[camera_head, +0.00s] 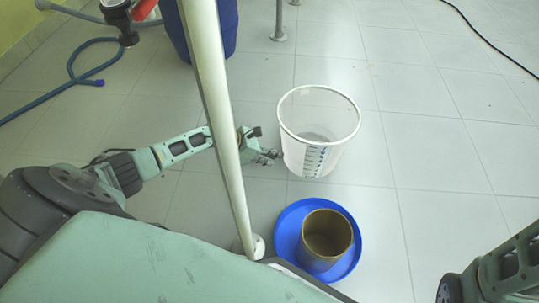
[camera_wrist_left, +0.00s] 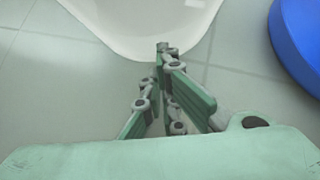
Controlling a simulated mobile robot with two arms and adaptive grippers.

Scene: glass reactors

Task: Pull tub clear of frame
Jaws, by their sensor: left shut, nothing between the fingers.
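The tub (camera_head: 335,150) is a white, open, bucket-like container with blue markings on its side. It stands upright on the tiled floor, right of a pale frame post (camera_head: 222,110) in the head view. My left arm passes behind that post. My left gripper (camera_head: 272,157) is just left of the tub's lower wall. In the left wrist view the tub's white wall (camera_wrist_left: 140,35) fills the top. The fingers (camera_wrist_left: 163,52) are closed together with nothing between them, their tips at the tub's lower edge; I cannot tell whether they touch it. My right gripper is outside the views.
A brown-gold pot (camera_head: 327,240) stands in a blue round tray (camera_head: 290,225) in front of the tub. A blue drum (camera_head: 220,35) and a blue hose (camera_head: 72,80) are at the back left. A black cable (camera_head: 485,35) lies at upper right. The floor right of the tub is clear.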

